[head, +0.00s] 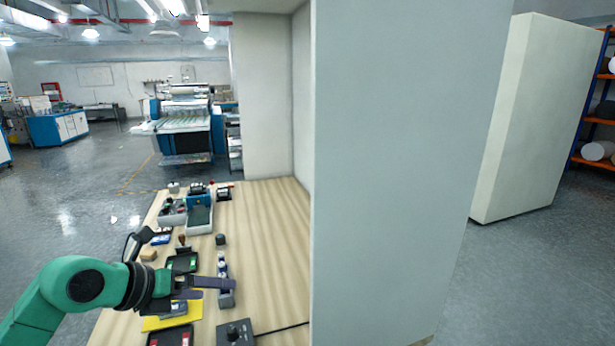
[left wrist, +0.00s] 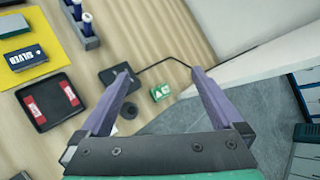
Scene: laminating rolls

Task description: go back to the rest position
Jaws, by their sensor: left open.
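My left gripper (head: 217,288) is over the left part of the wooden table (head: 265,230), with its arm coming in from the left. Its two purple fingers stand apart with nothing between them, and they show open in the left wrist view (left wrist: 160,72). A small green-and-white box (left wrist: 160,92) and a black device with a cable (left wrist: 116,78) appear below and beyond the fingers there. My right gripper is not in view.
A tall grey panel (head: 400,150) blocks the table's right side. A yellow mat (head: 160,322), black trays (left wrist: 50,102) and a grey holder with bottles (head: 226,297) lie near the gripper. Shelves with white rolls (head: 598,151) stand far right.

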